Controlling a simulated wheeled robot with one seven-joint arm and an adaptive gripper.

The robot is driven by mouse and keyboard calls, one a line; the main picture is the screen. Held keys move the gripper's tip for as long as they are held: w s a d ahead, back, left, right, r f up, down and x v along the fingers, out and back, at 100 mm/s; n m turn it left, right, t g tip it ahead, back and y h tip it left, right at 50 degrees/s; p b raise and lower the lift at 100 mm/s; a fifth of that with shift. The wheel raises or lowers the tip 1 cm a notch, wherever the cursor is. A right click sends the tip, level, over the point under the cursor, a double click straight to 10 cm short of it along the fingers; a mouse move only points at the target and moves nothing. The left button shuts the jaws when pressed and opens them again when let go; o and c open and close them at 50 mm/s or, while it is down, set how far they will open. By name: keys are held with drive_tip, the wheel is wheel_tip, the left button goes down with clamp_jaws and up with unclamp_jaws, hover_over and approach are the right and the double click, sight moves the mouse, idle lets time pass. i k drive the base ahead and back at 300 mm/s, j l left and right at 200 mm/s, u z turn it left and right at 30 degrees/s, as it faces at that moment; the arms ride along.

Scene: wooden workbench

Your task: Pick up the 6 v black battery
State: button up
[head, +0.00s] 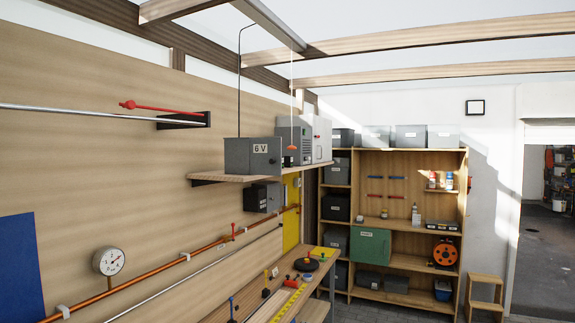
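A dark grey box (253,156) with a white "6 V" label stands upright on a wall shelf (235,178) near the picture's middle. A small black object (289,161) sits on the shelf just right of it, too small to identify. I cannot tell whether either is the black battery. My gripper is not in view.
Grey cabinets (295,135) stand farther along the shelf. Below are a workbench (290,290) with tools, a copper pipe (150,266) and a gauge (109,261). A wooden rack (395,170) stands at the back; a step stool (486,290) is to its right.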

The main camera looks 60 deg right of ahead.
sight(289, 161)
drive_tip(key=l, duration=1.7)
drive_tip(key=i+l, duration=0.1)
drive_tip(key=l, duration=1.65)
